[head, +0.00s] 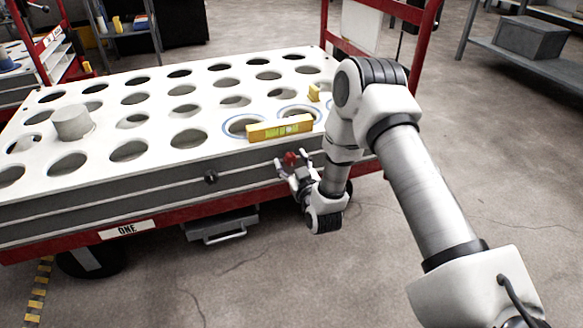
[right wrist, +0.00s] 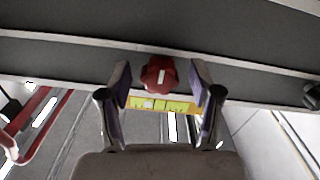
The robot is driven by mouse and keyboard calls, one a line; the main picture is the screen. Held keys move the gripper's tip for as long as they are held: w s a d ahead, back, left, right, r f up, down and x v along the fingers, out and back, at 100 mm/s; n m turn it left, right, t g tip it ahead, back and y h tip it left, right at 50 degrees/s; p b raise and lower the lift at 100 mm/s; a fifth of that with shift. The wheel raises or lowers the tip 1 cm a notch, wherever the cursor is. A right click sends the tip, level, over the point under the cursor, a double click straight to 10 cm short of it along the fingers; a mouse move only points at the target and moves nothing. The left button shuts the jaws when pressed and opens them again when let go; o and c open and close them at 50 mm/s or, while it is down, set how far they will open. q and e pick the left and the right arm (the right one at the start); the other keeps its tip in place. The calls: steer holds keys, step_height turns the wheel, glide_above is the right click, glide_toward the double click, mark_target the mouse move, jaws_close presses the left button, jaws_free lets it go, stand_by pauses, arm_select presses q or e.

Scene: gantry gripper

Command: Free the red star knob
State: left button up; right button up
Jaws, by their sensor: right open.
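The red star knob (head: 290,158) sits on the front side of the white-topped cart, just below a yellow spirit level (head: 280,128). My right gripper (head: 292,168) is at the knob. In the right wrist view, the knob (right wrist: 160,76) with a white mark on its face lies between the two open fingers of my right gripper (right wrist: 161,84). A gap shows on both sides, so neither finger appears to touch it. The knob's shaft is hidden. My left gripper is not in view.
The cart top (head: 190,103) has rows of round holes, one holding a grey cylinder (head: 72,123). A black knob (head: 211,177) is on the front side further left. A red upright frame (head: 427,40) stands at the right end.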

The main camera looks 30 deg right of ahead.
steer(key=shift+w, duration=0.1)
steer(key=c, duration=1.1)
steer(key=shift+c, duration=0.2)
steer(key=shift+r, duration=0.1)
